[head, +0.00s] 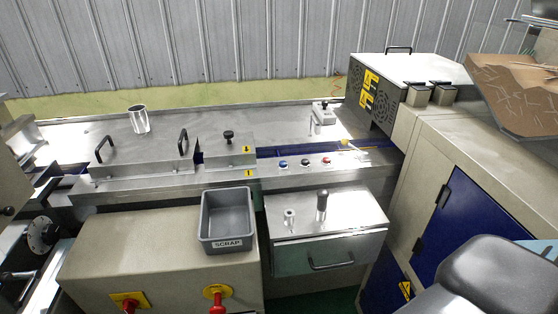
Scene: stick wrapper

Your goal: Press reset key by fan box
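The fan box (408,66) is a pale metal box with a black handle on top, dark round vent grilles and yellow warning labels, at the upper right. Two small metal boxes with dark tops stand at its right front, a left one (418,96) and a right one (444,95). On the machine's front rail below and left of the fan box are a blue button (283,164), a dark button (305,162) and a red button (326,160). I cannot read which one is the reset key. Neither of my grippers is in view.
A grey SCRAP bin (227,219) and a metal drawer unit (325,229) stand in front of the rail. Two red knobs on yellow plates sit low at the front. A tilted brown tray (518,118) of sticks is at right. A grey rounded shape fills the lower right corner.

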